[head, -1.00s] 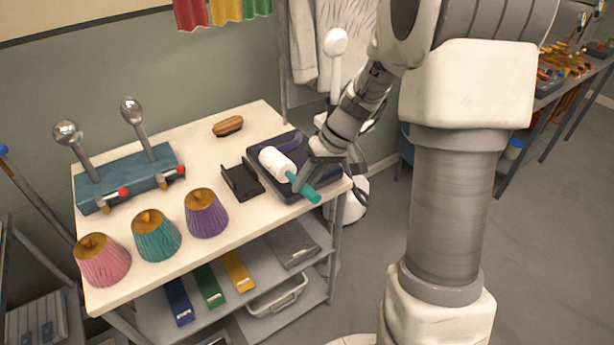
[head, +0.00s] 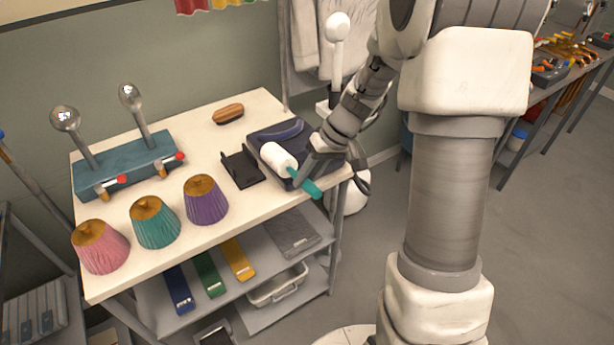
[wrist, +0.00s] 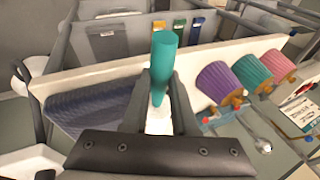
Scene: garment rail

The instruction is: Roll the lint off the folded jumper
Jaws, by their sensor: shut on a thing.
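My gripper (head: 304,178) is shut on the teal handle (head: 308,189) of a lint roller. The roller's white head (head: 277,157) points up and left, over the folded navy jumper (head: 283,131) at the right end of the white table. I cannot tell whether the head touches the jumper. In the wrist view the handle (wrist: 164,62) stands between the fingers (wrist: 163,95), and the ribbed jumper (wrist: 95,107) lies to the left. No lint can be made out on the jumper at this size.
A black holder (head: 241,167) sits left of the jumper and a wooden brush (head: 228,114) behind it. Purple (head: 205,200), teal (head: 155,222) and pink (head: 100,246) shades line the front edge. A blue stand (head: 127,164) with metal-balled posts is at back left. Bare tabletop (head: 200,150) lies between.

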